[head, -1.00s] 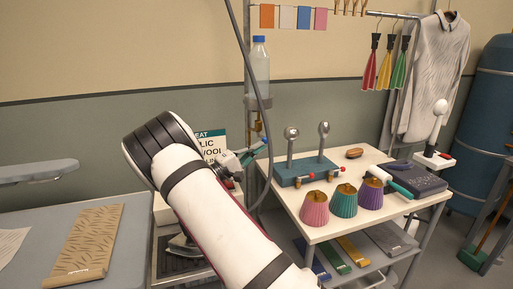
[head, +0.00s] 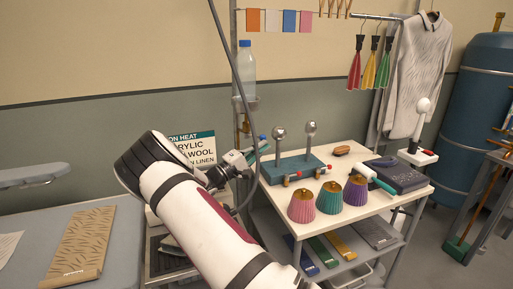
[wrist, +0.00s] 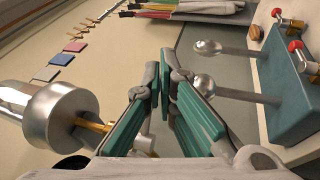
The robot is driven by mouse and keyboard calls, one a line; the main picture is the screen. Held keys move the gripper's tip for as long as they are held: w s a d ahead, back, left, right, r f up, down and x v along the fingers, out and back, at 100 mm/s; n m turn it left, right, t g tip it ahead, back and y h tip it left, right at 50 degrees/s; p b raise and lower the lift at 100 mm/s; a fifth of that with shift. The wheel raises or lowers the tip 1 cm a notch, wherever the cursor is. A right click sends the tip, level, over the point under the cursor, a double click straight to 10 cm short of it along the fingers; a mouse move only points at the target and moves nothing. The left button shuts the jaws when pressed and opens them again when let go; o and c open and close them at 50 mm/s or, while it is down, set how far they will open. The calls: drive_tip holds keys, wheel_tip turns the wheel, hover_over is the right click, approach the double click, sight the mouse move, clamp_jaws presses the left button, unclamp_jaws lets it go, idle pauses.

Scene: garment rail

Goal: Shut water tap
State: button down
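A clear bottle with a blue cap (head: 246,68) stands in a holder on the rail's upright. Small brass fittings (head: 245,124) show below it; I take these as the water tap. In the wrist view a metal cup (wrist: 62,118) with a brass stem (wrist: 95,127) lies left of my gripper, its lever unclear. My gripper (head: 260,147) is low in front of the upright, below the bottle. In the wrist view its green-padded fingers (wrist: 167,75) are close together with nothing seen between them. They stand apart from the brass stem.
Right of my gripper, a white cart (head: 375,208) carries a teal block (head: 291,169) with two ball-topped posts and red-ended valves, plus pleated shades (head: 328,198). A hanging hose (head: 236,70) crosses near my gripper. A sign (head: 192,150) stands behind my arm.

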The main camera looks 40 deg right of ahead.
drive_tip(key=d+t+p, duration=0.1)
drive_tip(key=d, duration=0.1)
drive_tip(key=w+d+n+t+p, duration=0.1)
drive_tip(key=d+t, duration=0.1)
drive_tip(key=shift+w+d+n+p, duration=0.1)
drive_tip(key=shift+w+n+p, duration=0.1)
drive_tip(key=shift+n+p, duration=0.15)
drive_tip(key=shift+r, duration=0.1)
idle(1.2)
